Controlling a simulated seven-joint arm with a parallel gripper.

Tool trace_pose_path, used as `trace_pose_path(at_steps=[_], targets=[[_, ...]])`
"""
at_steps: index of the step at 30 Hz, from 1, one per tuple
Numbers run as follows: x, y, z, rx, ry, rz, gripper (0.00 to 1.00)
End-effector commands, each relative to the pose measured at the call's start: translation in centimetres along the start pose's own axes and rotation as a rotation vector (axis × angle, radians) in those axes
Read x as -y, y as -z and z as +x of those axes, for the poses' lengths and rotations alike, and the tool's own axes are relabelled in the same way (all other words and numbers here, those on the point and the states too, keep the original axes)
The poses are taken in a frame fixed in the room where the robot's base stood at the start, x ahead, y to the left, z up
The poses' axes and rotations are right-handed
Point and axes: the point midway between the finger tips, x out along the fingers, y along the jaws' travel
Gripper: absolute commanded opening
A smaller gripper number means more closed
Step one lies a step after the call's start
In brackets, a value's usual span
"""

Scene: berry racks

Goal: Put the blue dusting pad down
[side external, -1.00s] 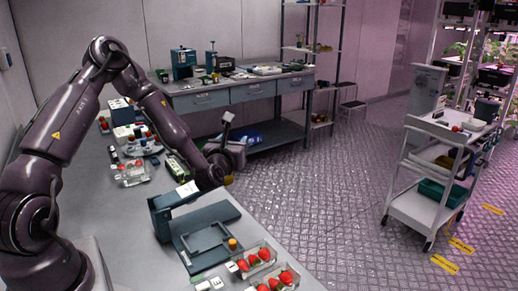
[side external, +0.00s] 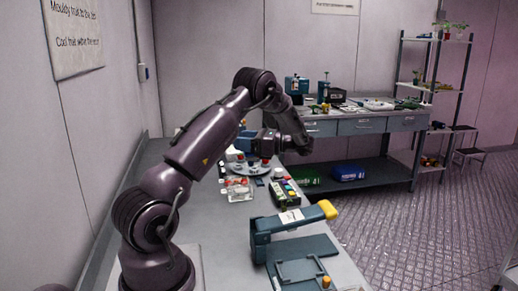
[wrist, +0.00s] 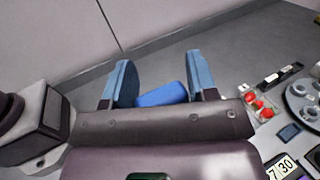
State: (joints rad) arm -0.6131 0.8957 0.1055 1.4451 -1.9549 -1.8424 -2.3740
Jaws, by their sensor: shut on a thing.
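The blue dusting pad (wrist: 165,94) is between the two blue-grey fingers of my gripper (wrist: 160,76) in the wrist view. My gripper is shut on it. The lower part of the pad is hidden behind the gripper body. The fingers point toward the bare back part of the grey bench (wrist: 245,38) and the wall. In the side external view my gripper (side external: 240,146) is small, above the far part of the bench and partly hidden by my arm. The pad cannot be told clearly there.
A clear punnet of red berries (wrist: 261,106) and a round grey plate (wrist: 303,92) lie to the right in the wrist view. A blue-grey press-like stand with a yellow knob (side external: 290,219) is at the bench's front. The bench beside the wall is bare.

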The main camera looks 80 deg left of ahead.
Motion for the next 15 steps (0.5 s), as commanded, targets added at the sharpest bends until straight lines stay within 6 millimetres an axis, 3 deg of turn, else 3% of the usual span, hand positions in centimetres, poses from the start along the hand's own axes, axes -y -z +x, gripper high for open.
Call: trace_pose_path(at_steps=[1, 15], targets=[[-0.2, -0.4, 0.1, 0.002, -0.055, -0.004, 0.29], [-0.3, 13.4, 0.2, 0.002, -0.043, 0.006, 0.29]])
